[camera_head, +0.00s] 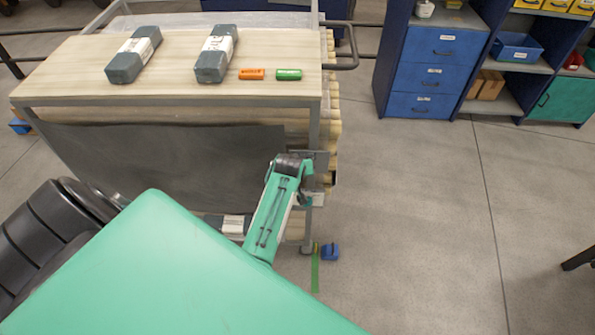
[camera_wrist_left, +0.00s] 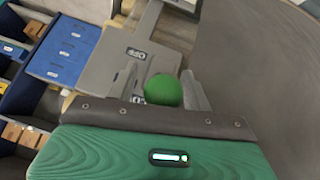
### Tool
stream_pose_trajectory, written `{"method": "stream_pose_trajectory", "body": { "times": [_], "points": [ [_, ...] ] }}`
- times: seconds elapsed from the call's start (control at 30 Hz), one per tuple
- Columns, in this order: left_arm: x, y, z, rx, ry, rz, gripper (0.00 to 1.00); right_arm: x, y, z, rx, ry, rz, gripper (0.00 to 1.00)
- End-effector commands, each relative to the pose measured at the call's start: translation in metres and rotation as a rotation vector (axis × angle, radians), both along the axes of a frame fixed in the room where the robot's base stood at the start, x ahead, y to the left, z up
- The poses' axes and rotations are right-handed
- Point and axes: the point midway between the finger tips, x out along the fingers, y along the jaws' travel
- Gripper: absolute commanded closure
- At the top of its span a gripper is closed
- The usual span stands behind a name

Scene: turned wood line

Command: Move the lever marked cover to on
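In the left wrist view a green ball knob (camera_wrist_left: 163,90) stands between the two fingers of my left gripper (camera_wrist_left: 163,92). The fingers are apart, one on each side of the knob, with small gaps showing. Behind the knob is a grey plate (camera_wrist_left: 118,65) with a small label (camera_wrist_left: 137,53) that appears to read OFF. The lever's shaft is hidden behind the knob, and no cover marking can be read. In the head view my green left arm reaches the cart's right front corner, hiding the lever there. My right gripper is in neither view.
A wood-topped cart (camera_head: 180,95) carries two dark grey wrapped blocks (camera_head: 134,55) (camera_head: 216,53), an orange box (camera_head: 251,74) and a green box (camera_head: 288,75). A blue drawer cabinet (camera_head: 430,70) stands at the back right. The floor right of the cart is mostly clear.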

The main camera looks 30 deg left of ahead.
Motion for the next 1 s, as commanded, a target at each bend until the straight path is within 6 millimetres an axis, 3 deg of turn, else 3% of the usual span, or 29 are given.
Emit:
{"method": "stream_pose_trajectory", "body": {
  "times": [0.47,1.0],
  "points": [
    [-0.009,-0.004,0.005,-0.003,0.007,0.000,0.49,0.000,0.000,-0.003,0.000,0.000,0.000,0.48],
    [-0.060,-0.025,0.078,-0.002,0.004,0.001,0.49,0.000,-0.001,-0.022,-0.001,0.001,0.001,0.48]
  ]
}}
